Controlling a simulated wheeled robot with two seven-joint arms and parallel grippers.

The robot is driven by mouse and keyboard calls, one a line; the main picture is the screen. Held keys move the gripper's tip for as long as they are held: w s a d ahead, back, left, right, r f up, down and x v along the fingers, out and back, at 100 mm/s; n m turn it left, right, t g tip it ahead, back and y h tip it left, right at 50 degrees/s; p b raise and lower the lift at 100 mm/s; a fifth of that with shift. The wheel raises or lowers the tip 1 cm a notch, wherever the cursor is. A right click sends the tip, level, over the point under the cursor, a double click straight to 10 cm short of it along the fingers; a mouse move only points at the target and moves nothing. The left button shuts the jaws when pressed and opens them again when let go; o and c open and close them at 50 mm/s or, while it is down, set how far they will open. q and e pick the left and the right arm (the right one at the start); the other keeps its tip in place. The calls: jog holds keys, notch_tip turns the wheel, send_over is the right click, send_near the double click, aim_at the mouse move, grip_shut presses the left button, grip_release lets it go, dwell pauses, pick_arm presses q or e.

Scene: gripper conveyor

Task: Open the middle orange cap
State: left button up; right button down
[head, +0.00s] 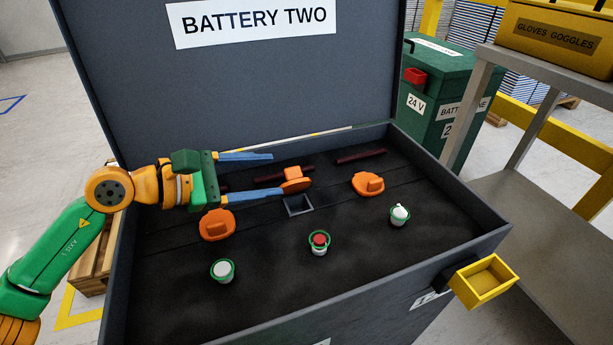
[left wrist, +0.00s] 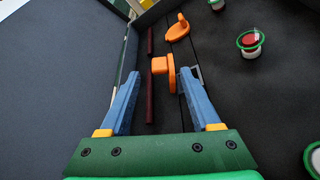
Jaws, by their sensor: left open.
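The middle orange cap (head: 295,181) stands tipped up on edge behind a square grey opening (head: 299,206), which is uncovered. In the left wrist view the cap (left wrist: 171,75) shows edge-on, just beyond and between the fingertips. My left gripper (head: 278,174) is open, its two blue fingers pointing right; the nearer fingertip is close to the cap. Contact cannot be told. The left orange cap (head: 217,225) and the right orange cap (head: 368,185) lie flat on the dark panel. My right gripper is not in view.
The box's raised lid (head: 250,75) stands behind the panel. White, red (head: 319,240) and white green-ringed terminals sit along the front. A yellow bin (head: 484,280) hangs at the front right corner. A grey shelf (head: 540,180) stands to the right.

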aim_at(292, 172)
pick_arm(q)
jog(key=x, duration=0.5)
grip_shut()
jog(key=shift+r, duration=0.1)
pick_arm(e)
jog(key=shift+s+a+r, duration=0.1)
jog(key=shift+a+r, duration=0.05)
